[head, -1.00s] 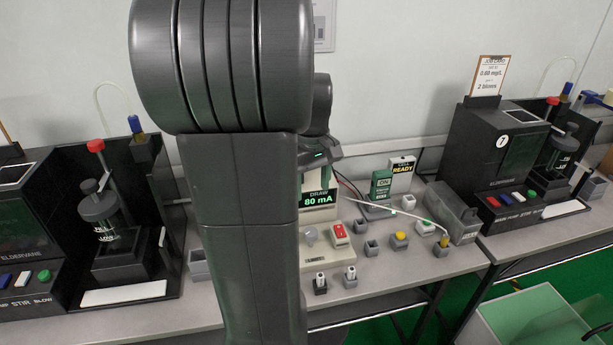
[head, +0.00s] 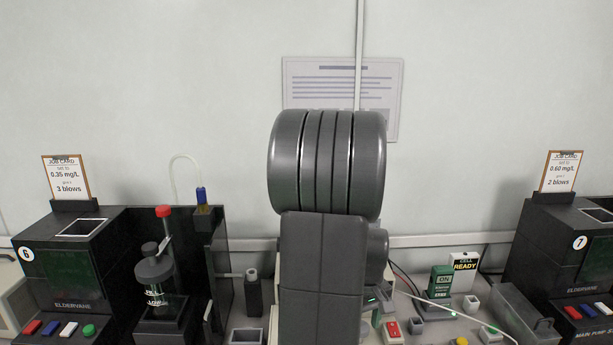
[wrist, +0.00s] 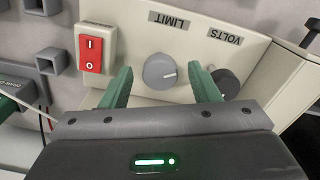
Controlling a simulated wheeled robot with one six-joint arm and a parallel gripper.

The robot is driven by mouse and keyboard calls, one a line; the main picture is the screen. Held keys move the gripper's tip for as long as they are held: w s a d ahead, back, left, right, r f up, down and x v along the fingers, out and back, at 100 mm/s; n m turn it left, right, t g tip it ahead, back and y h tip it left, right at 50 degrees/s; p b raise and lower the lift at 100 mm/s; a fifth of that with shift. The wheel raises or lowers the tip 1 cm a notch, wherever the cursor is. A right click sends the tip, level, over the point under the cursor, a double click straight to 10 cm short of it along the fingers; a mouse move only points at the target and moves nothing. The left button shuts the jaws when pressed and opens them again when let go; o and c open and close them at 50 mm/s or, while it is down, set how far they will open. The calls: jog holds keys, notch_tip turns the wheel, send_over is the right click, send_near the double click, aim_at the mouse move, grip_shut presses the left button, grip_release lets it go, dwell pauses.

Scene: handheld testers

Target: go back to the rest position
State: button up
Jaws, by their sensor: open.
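My gripper (wrist: 160,82) is open in the wrist view, with its two green fingers spread apart. A grey round knob under the LIMIT label (wrist: 160,71) shows between the fingertips; I cannot tell whether they touch it. Nothing is visibly held.
Station 6 (head: 75,262) stands on the left and station 7 (head: 575,245) on the right, each with a job card.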

dwell(0.4)
notch_tip(320, 180, up, 13)
jog(key=p, duration=0.2)
notch_tip(320, 180, down, 14)
jog(key=shift+r+b, duration=0.15)
jog(key=shift+b, duration=0.95)
jog(key=shift+r+m, duration=0.2)
jog(key=shift+m, duration=0.7)
jog(key=m+b, duration=0.2)
jog(key=m, duration=0.5)
jog(key=shift+b, duration=0.35)
jog(key=m+b, duration=0.2)
jog(key=m, duration=0.3)
jog(key=shift+m+b, duration=0.3)
jog(key=shift+r+m+b, duration=0.1)
jog(key=shift+m+b, duration=0.85)
jog(key=shift+m, duration=0.85)
